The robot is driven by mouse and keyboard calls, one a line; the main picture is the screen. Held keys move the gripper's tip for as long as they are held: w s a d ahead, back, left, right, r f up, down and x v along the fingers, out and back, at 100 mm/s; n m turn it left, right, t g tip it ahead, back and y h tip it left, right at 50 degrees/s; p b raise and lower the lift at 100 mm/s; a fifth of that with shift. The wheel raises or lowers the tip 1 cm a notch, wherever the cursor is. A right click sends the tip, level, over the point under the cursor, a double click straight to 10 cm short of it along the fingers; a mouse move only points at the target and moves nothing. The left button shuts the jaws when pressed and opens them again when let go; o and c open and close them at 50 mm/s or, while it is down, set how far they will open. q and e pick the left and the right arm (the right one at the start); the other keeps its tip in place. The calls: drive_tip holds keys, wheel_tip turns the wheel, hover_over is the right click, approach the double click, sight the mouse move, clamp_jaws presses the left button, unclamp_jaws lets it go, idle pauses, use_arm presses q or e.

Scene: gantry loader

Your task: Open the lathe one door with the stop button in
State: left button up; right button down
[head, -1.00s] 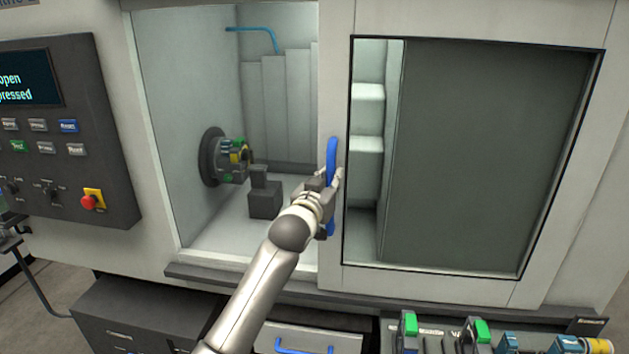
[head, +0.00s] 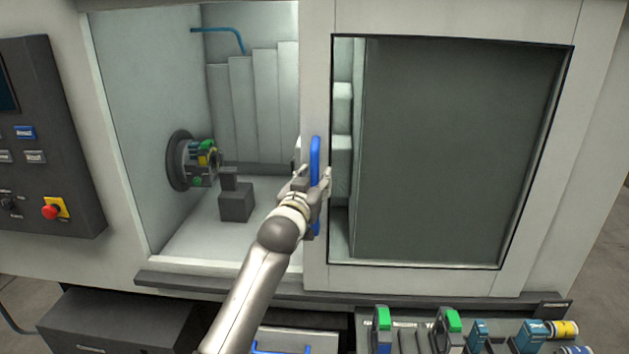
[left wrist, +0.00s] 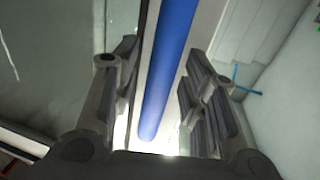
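The lathe door (head: 315,60), a light frame with a dark window, stands partly to the right, leaving the chamber on its left open. Its upright blue handle (head: 315,158) also shows in the left wrist view (left wrist: 168,75). My left gripper (head: 313,180) is at the handle, one finger on each side; in the left wrist view its fingers (left wrist: 160,80) stand apart, with a gap visible on one side of the bar. The red stop button (head: 50,211) sits on a yellow plate on the control panel at left; how far it is pressed cannot be told. My right gripper is not in view.
Inside the chamber are a chuck (head: 195,162) and a dark block (head: 237,201). A dark ledge (head: 220,286) runs below the opening. A tray with green-topped holders and cylinders (head: 415,335) stands at lower right; a dark cabinet (head: 115,320) is lower left.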

use_arm(q)
drive_tip(key=v, duration=1.2)
idle(0.4)
